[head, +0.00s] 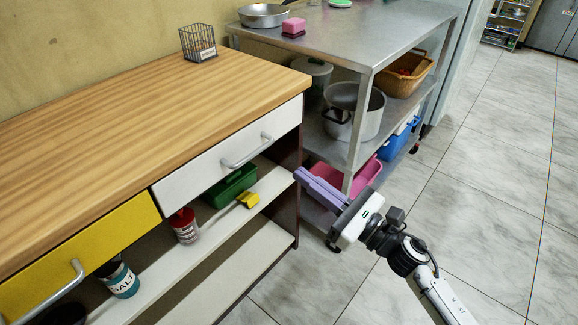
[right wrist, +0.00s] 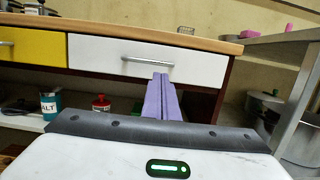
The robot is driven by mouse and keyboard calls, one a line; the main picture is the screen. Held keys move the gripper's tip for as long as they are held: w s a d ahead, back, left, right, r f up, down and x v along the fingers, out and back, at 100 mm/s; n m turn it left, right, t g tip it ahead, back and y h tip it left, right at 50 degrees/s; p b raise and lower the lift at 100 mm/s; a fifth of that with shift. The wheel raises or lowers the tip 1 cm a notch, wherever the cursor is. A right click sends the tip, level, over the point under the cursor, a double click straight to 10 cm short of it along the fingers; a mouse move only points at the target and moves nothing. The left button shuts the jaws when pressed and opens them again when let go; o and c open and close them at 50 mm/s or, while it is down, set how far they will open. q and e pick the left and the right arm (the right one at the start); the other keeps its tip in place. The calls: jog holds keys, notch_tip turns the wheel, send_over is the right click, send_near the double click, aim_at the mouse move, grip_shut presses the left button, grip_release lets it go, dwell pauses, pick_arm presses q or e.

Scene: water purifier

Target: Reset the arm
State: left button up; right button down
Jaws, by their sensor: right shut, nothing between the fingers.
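My right gripper (head: 299,174) reaches in from the lower right in the head view, in front of the wooden counter and the metal shelf unit. Its purple fingers are shut together with nothing between them. In the right wrist view the shut fingers (right wrist: 162,78) point toward the white drawer (right wrist: 122,59), apart from its handle as far as I can tell. My left gripper shows in neither view.
The wooden counter (head: 120,115) has a white drawer (head: 225,150) and a yellow drawer (head: 80,255), both closed. A wire basket (head: 198,43) stands on top. The metal shelf unit (head: 375,40) holds pots and bins. Tiled floor (head: 470,200) is clear at right.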

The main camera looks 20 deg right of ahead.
jog(key=s+d+f+m+g+h, duration=0.15)
jog(key=s+f+m+h, duration=0.3)
jog(key=m, duration=0.95)
jog(key=s+d+f+m+h, duration=0.2)
jog(key=s+f+m+h, duration=0.3)
jog(key=m, duration=0.8)
jog(key=s+a+f+m+g+y, duration=0.2)
jog(key=s+a+f+m+g, duration=0.55)
jog(key=s+m, duration=0.55)
pick_arm(q)
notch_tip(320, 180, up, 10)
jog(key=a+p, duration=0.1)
jog(key=p, duration=1.6)
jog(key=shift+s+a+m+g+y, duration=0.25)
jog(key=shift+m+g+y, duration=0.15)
pick_arm(e)
notch_tip(320, 180, up, 8)
jog(key=d, duration=0.1)
jog(key=shift+w+h, duration=0.2)
jog(key=shift+h, duration=0.15)
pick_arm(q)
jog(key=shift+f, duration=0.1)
